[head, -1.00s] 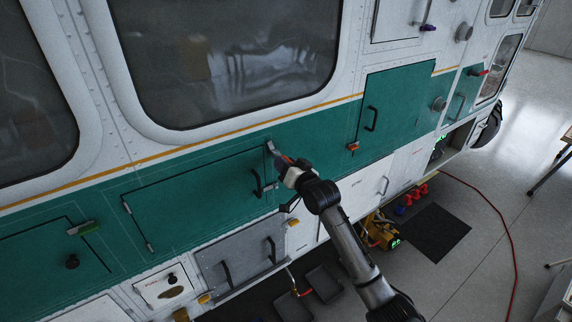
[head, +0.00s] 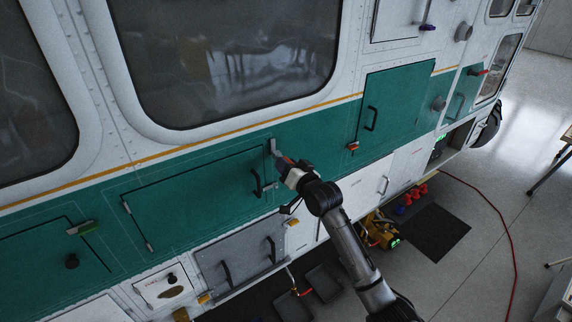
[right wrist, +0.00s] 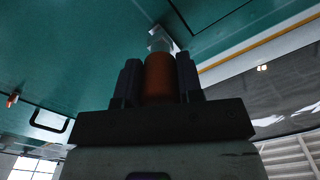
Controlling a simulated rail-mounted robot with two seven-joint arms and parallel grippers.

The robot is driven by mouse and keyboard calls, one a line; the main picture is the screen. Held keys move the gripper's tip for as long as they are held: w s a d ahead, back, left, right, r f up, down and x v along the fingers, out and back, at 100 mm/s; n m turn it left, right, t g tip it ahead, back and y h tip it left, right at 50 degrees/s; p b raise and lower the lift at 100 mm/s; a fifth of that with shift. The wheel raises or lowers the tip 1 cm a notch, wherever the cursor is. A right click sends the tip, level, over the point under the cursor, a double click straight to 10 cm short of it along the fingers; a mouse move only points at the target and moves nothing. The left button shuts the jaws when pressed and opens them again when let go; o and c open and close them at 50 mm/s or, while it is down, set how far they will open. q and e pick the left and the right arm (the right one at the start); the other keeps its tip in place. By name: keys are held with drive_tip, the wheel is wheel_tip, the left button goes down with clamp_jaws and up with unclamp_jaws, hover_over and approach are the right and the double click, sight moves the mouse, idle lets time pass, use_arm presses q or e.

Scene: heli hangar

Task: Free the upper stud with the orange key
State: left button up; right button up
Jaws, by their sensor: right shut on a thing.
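My right gripper (head: 285,164) is shut on the orange key, at the upper right corner of the long green panel (head: 190,195). In the right wrist view the key's orange handle (right wrist: 159,78) stands between the two dark fingers (right wrist: 158,82). Its pale grey end (right wrist: 160,42) points at the green skin and appears to meet a light grey piece there. In the head view this light grey piece (head: 274,146) stands nearly upright above the fingertips. The upper stud itself is hidden behind the key, so I cannot tell how well the key is seated. My left gripper is not in view.
A black handle (head: 256,184) sits just left of my right gripper on the panel. Another green door (head: 392,105) with an orange-red latch (head: 352,147) is to the right. A grey panel (head: 222,258) lies below. Yellow equipment (head: 378,232) stands on the floor.

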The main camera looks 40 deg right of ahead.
drive_tip(key=shift+s+a, duration=0.1)
drive_tip(key=shift+s, duration=1.05)
drive_tip(key=s, duration=0.2)
drive_tip(key=shift+s+a, duration=0.1)
drive_tip(key=shift+s, duration=0.3)
